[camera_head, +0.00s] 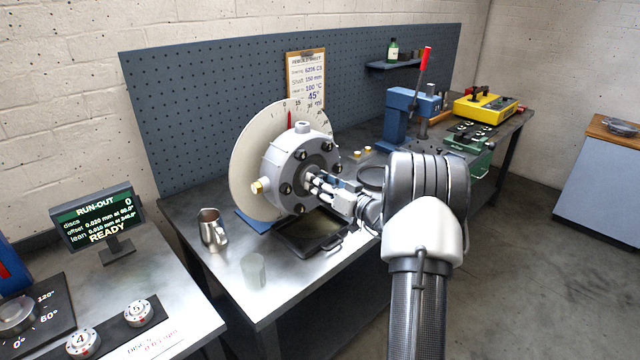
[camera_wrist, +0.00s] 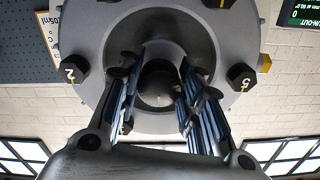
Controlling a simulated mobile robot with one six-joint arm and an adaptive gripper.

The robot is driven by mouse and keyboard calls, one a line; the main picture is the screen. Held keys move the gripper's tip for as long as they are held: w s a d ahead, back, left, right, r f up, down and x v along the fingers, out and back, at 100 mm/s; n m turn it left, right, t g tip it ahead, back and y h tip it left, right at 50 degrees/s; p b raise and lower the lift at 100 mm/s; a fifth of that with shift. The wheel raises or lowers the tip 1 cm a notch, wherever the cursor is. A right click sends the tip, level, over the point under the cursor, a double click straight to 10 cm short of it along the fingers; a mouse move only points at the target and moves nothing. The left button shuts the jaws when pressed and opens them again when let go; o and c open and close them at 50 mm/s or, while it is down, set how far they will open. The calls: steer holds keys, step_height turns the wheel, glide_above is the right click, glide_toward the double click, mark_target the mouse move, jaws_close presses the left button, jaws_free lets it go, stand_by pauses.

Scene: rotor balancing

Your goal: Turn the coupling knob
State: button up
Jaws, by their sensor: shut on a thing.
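The coupling (camera_head: 290,175) is a round grey metal body with dark bolts on its face, standing in front of a pale graduated dial disc (camera_head: 243,170). The coupling's face fills the upper part of the wrist view (camera_wrist: 225,50), with bolts marked 2 and 5 at left and right. The knob (camera_wrist: 160,82) is a dark round hub at its centre. My gripper (camera_head: 313,180) reaches it from the right. In the wrist view my gripper (camera_wrist: 158,95) has its ribbed fingers on either side of the knob, shut on it. The fingers hide the knob's sides.
A black tray (camera_head: 312,236) lies below the coupling, with a metal jug (camera_head: 212,229) and a clear glass (camera_head: 253,270) to its left. A run-out display (camera_head: 97,216) reads READY. A blue press (camera_head: 410,120) and a yellow case (camera_head: 486,108) stand farther back right.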

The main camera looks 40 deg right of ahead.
stand_by(0.4)
steer(key=o, duration=1.1)
steer(key=shift+c, duration=0.2)
steer(key=s+d, duration=0.1)
steer(key=s, duration=1.1)
steer(key=shift+a, duration=0.1)
